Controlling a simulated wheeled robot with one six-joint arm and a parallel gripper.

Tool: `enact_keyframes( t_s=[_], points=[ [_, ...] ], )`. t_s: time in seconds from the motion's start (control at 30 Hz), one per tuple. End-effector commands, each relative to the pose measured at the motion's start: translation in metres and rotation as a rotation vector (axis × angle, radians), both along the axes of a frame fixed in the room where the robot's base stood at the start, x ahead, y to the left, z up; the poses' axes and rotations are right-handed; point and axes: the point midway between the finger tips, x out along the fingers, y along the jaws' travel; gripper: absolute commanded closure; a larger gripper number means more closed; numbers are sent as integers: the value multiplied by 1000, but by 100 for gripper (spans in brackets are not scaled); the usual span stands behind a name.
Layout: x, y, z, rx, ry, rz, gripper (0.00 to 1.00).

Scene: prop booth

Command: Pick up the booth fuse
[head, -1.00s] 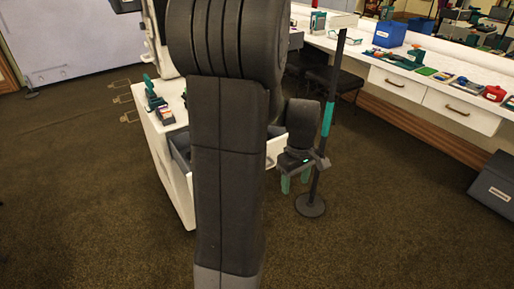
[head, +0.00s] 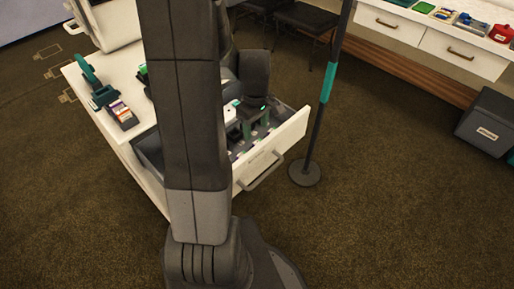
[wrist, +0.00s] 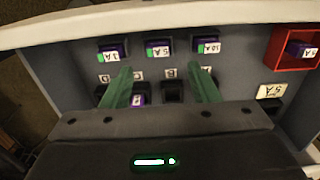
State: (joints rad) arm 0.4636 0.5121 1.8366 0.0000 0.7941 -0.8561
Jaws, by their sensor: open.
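Several purple fuses sit in an open white drawer (head: 272,152). In the wrist view a far row has a fuse marked 1 A (wrist: 109,54), one marked 5 A (wrist: 158,50) and one marked 10 A (wrist: 207,47). Another fuse (wrist: 300,51) sits in a red square at the right. A nearer row of sockets, lettered D to A, has a purple fuse (wrist: 139,99) between my green fingers. I cannot tell which is the booth fuse. My gripper (wrist: 162,80) is open over the drawer, with nothing held; it also shows in the head view (head: 252,126).
A dark post (head: 323,95) on a round base stands just right of the drawer. A white cabinet top (head: 112,88) carries a green tool and a box of coloured cards (head: 122,115). A grey box (head: 487,122) stands at the right. Carpet in front is clear.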

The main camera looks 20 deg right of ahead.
Motion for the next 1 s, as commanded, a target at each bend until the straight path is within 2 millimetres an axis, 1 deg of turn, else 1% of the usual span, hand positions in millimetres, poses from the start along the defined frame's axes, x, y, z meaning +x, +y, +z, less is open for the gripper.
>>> enact_keyframes(
  t_s=[0.03,0.17,0.27,0.4,0.5,0.6,0.8,0.97,1.0],
  points=[
    [0,0,-5,1,1,0,45],
    [0,0,-13,1,1,0,45],
    [0,-2,-25,1,1,-1,45],
    [0,-3,-48,1,3,-1,45],
    [0,-4,-57,1,1,0,45],
    [0,-4,-61,-1,-1,0,45],
    [0,-4,-61,-1,-1,0,45],
    [0,-3,-61,-1,-1,0,77],
    [0,-3,-61,-1,-1,0,85]
  ],
)
